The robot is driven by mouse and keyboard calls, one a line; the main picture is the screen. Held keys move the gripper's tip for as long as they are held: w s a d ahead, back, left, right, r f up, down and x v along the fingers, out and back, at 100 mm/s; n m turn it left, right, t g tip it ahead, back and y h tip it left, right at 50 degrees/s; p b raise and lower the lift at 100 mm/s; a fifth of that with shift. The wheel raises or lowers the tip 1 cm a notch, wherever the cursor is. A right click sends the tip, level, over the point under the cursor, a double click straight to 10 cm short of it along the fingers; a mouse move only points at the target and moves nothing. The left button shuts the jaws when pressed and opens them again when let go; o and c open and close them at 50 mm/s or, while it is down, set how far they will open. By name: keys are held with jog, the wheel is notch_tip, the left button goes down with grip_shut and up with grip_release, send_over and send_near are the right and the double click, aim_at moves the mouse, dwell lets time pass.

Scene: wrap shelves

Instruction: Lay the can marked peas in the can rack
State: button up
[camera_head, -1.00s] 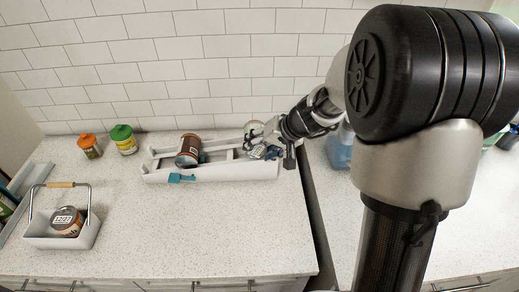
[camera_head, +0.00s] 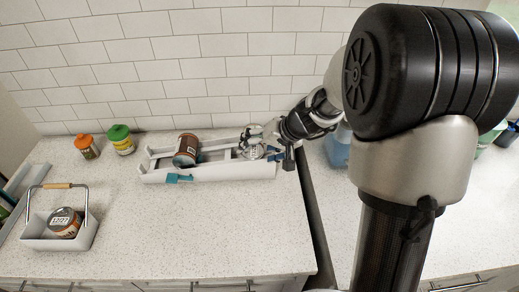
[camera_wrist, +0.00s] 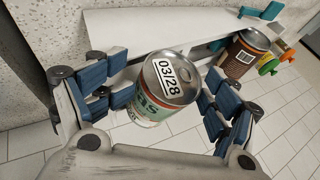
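The can marked peas (camera_wrist: 165,90) has a silver end with a 03/28 label and letters ending in "AS" on its side. It is between the two fingers of my gripper (camera_wrist: 166,98). The blue pads stand beside the can with a narrow gap showing, so the gripper looks open around it. In the head view my gripper (camera_head: 256,143) and the can are at the right end of the white can rack (camera_head: 210,173). Whether the can rests fully on the rack floor is hidden. A brown can (camera_head: 187,150) lies in the rack's left part; it also shows in the wrist view (camera_wrist: 243,55).
A teal clip (camera_head: 178,178) is on the rack's front. Jars with an orange lid (camera_head: 86,145) and a green lid (camera_head: 121,138) stand left of the rack. A white carrier (camera_head: 62,240) holds a can labelled 12/27 (camera_head: 64,222). The counter front is clear. A tiled wall is behind.

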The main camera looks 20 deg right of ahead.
jog(key=shift+r, duration=0.1)
jog(key=v, duration=1.2)
jog(key=s+a+r+n+g+h, duration=0.1)
jog(key=s+a+r, duration=0.15)
jog(key=s, duration=0.25)
jog(key=s+a+r+n, duration=0.1)
jog(key=s+a, duration=0.3)
jog(key=s, duration=0.2)
jog(key=s+d+n+h, duration=0.1)
jog(key=s+h, duration=0.2)
jog(key=s, duration=1)
jog(key=shift+d+f+h, duration=0.3)
jog(key=shift+f, duration=0.2)
jog(key=shift+s, duration=0.1)
jog(key=shift+c, duration=0.2)
